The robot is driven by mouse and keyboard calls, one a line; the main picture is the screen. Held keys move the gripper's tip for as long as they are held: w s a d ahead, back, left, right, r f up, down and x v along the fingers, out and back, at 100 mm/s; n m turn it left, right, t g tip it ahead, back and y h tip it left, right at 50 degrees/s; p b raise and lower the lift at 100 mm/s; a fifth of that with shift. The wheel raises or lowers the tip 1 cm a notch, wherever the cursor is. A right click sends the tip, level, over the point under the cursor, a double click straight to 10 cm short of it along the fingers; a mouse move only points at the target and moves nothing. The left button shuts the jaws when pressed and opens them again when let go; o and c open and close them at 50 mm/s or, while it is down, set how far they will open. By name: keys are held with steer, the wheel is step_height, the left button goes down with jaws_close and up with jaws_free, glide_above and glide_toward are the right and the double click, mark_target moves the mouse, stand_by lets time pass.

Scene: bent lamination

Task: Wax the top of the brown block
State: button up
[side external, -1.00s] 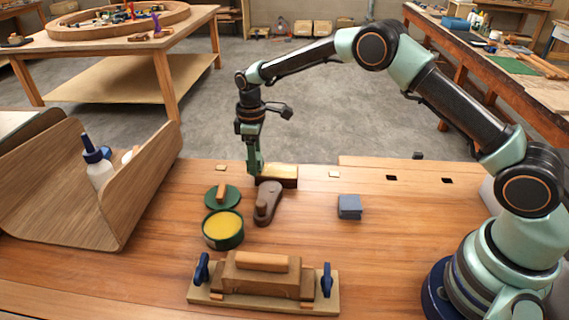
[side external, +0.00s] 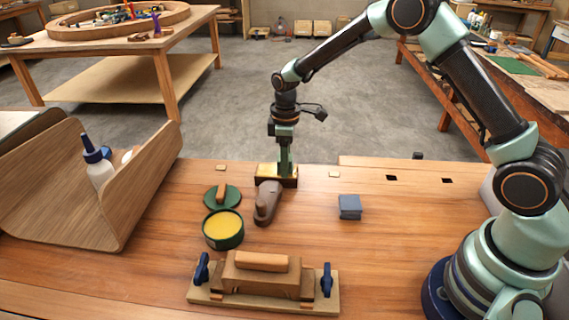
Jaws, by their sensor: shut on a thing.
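A brown block (side external: 264,181) lies near the bench's far edge, with a glossy golden-yellow top. My gripper (side external: 286,173) points straight down at the right part of that top. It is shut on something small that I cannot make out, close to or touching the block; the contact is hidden. An open green tin of yellow wax (side external: 223,226) stands nearer the camera. Its green lid (side external: 211,200) with a wooden handle lies behind it. A dark brown rounded tool (side external: 267,203) lies between the block and the tin.
A wooden press (side external: 262,264) with blue clamps stands at the front. A blue-grey block (side external: 349,207) lies to the right. A curved wooden holder (side external: 75,185) with a white glue bottle (side external: 97,168) is at the left. The bench right of the grey-blue block is clear.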

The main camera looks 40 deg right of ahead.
steer(key=s+d, duration=0.2)
steer(key=s, duration=0.1)
steer(key=shift+d, duration=0.4)
steer(key=shift+w+a+f, duration=0.1)
steer(key=shift+w+a, duration=4)
steer(key=shift+w, duration=0.15)
steer(key=shift+w+a+r, duration=0.15)
steer(key=shift+r, duration=0.05)
step_height(320, 180, up, 8)
